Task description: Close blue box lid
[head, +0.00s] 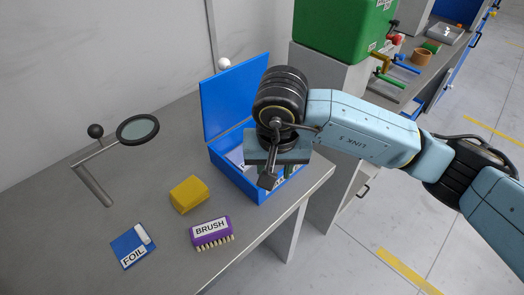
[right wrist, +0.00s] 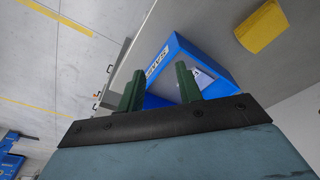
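The blue box (head: 230,172) stands near the right edge of the grey table. Its blue lid (head: 222,100) is open and stands steeply up on the far left side. A white ball (head: 224,63) shows at the lid's top edge. My right gripper (head: 270,178) is above the box opening, pointing down and hiding part of the box. In the right wrist view my right gripper (right wrist: 160,86) has its green fingers apart with nothing between them. The blue box (right wrist: 205,52) lies beyond the fingers there. My left gripper is not in view.
A yellow block (head: 189,194), a purple brush (head: 211,231) and a blue foil pack (head: 132,246) lie on the table (head: 165,145) in front of the box. A magnifier (head: 138,128) stands at the left. A green container (head: 345,28) is behind the box.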

